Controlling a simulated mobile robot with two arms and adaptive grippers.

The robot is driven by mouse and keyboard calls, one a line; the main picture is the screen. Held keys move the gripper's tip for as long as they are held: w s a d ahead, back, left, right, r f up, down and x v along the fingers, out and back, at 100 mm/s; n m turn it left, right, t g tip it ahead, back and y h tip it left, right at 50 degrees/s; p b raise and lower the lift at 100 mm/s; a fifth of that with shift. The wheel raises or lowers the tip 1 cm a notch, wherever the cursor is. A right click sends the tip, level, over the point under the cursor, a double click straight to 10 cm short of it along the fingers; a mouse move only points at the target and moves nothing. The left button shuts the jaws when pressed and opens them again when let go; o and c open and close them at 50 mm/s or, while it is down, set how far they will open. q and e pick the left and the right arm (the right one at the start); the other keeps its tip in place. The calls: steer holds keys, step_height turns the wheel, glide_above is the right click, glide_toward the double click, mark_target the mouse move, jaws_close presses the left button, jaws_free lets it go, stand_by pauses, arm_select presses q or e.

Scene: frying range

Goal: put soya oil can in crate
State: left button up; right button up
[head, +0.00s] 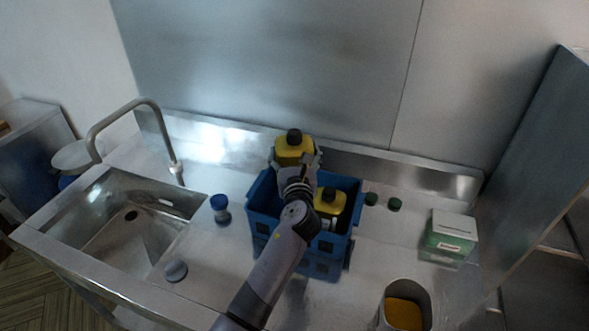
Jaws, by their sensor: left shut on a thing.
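A yellow oil can with a dark cap (294,149) is held by my left gripper (295,163), which is shut on it. The can is upright over the far side of the blue crate (262,190); I cannot tell how high above it. A second yellow can with a dark cap (329,200) is inside the crate on its right side, partly hidden by my arm. My arm covers the middle of the crate. My right gripper is not in view.
A sink (135,235) with a tall tap (125,105) is at left. A blue-capped jar (220,207) and a grey lidded item (175,270) stand left of the crate.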

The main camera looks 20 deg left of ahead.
arm_select(q)
step_height(320, 180, down, 5)
steer(key=shift+r+b, duration=0.1)
steer(key=shift+b, duration=0.3)
steer(key=shift+f, duration=0.25)
steer(key=shift+f+b, duration=0.35)
steer(key=shift+b, duration=0.05)
steer(key=o, duration=1.5)
